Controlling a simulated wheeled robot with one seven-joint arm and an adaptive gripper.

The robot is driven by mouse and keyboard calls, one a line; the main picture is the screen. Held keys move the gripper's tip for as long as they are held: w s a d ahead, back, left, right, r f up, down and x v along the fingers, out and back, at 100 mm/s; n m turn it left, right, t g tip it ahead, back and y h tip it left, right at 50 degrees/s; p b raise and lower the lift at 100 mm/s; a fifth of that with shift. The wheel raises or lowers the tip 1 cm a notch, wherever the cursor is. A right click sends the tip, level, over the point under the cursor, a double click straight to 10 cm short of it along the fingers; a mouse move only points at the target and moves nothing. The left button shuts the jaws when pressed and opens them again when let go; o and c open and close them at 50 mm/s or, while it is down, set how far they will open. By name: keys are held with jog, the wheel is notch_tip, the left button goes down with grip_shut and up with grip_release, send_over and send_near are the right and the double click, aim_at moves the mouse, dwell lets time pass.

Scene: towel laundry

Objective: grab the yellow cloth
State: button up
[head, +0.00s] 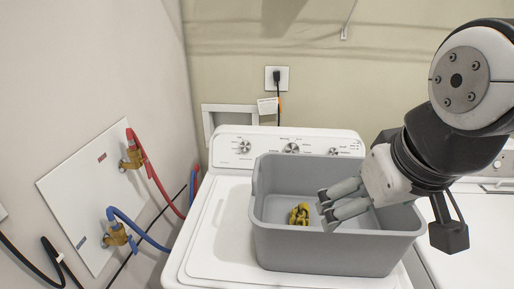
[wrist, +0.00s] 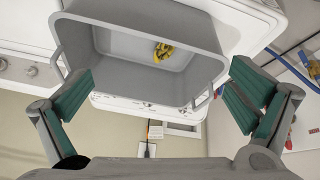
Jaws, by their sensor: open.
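The yellow cloth (head: 299,214) is a small crumpled bundle with dark markings. It lies on the floor of a grey bin (head: 330,249), toward the bin's left side in the head view. In the wrist view the cloth (wrist: 163,51) also lies inside the bin (wrist: 146,81), apart from my fingers. My gripper (head: 327,209) is at the bin's opening, to the right of the cloth in the head view. Its green-padded fingers (wrist: 161,92) are spread wide in the wrist view, with nothing between them held.
The bin stands on a white washer (head: 216,237); a second white machine (head: 467,256) is at the right. Red and blue hoses (head: 148,236) run along the left wall. An outlet (head: 277,78) with a black cord is on the back wall. The bin walls surround the cloth.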

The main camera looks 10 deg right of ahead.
jog(key=n+g+y+p, duration=0.2)
jog(key=n+y+p, duration=0.15)
jog(key=n, duration=0.85)
send_near(304, 217)
jog(key=shift+y, duration=0.25)
jog(key=x, duration=0.2)
jog(key=b+x, duration=0.2)
jog(key=x, duration=0.1)
jog(key=shift+s+d+f, duration=0.1)
jog(key=shift+d+f, duration=0.1)
jog(key=shift+f, duration=0.2)
jog(key=shift+x, duration=2.65)
jog(key=shift+a+r, duration=0.1)
jog(key=c, duration=0.9)
